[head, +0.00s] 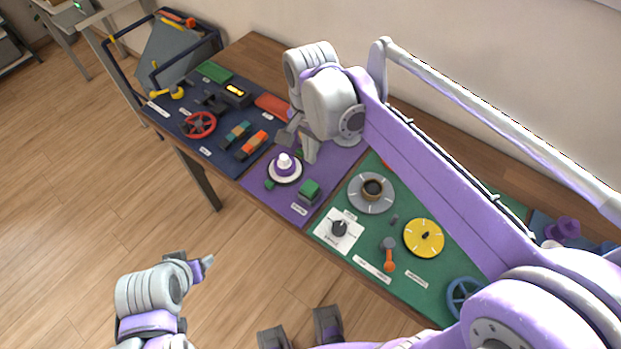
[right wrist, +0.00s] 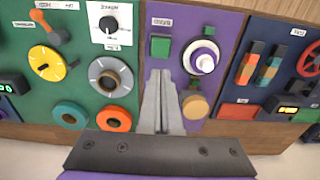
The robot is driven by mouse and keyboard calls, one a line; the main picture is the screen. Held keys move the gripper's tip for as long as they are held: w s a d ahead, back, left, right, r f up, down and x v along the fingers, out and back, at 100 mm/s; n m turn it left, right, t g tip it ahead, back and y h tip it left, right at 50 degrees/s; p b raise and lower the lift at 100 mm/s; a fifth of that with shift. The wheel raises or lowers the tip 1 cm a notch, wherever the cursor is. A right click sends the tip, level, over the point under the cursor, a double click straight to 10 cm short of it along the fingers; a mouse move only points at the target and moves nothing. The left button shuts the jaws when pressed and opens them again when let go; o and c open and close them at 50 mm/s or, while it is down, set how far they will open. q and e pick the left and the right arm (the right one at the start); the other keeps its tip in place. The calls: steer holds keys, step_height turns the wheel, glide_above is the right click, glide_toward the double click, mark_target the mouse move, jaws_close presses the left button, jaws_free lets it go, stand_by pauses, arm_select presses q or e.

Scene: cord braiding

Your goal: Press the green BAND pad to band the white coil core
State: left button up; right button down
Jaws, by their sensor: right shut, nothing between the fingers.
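The white coil core (head: 284,162) stands upright on a round base with a purple band around it, on the purple panel (head: 262,205); it also shows in the right wrist view (right wrist: 204,62). The green pad (head: 309,190) is a raised block on the same panel, beside the core and near the panel's label; the right wrist view shows it as a green square (right wrist: 160,46). My right gripper (head: 296,148) is shut and empty over the back of the panel, behind the core. Its fingertips (right wrist: 162,72) appear just short of the pad. My left gripper (head: 207,264) is over the floor, apart from the table; its jaw state is unclear.
The green panel (head: 335,262) holds a grey ring, a yellow dial (head: 424,238), a knob and an orange lever. The dark blue panel (head: 215,165) has a red wheel (head: 199,125) and colored blocks. A tan disc (right wrist: 195,107) lies beside my right fingers.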

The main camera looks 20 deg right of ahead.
mark_target(310, 187)
step_height(310, 187, down, 11)
steer(key=shift+f+b, duration=0.2)
steer(key=shift+b, duration=0.15)
